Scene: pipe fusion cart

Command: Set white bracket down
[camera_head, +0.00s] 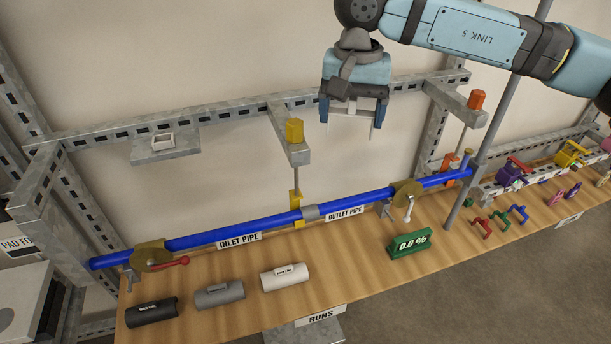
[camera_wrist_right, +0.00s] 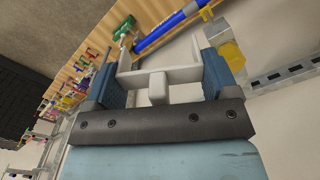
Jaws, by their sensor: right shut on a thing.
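My right gripper (camera_head: 352,106) hangs from the upper middle of the head view, fingers down, in front of the back wall and above the blue outlet pipe (camera_head: 360,202). It is shut on the white bracket (camera_wrist_right: 160,76), a U-shaped piece that spans between the blue fingers (camera_wrist_right: 163,75) in the right wrist view. The bracket is held in the air, apart from the pipe and bench. My left gripper is not in view.
A small grey shelf (camera_head: 182,153) holding a pale open piece (camera_head: 162,141) sticks out at left. Posts with a yellow cap (camera_head: 294,131) and an orange cap (camera_head: 476,99) flank the gripper.

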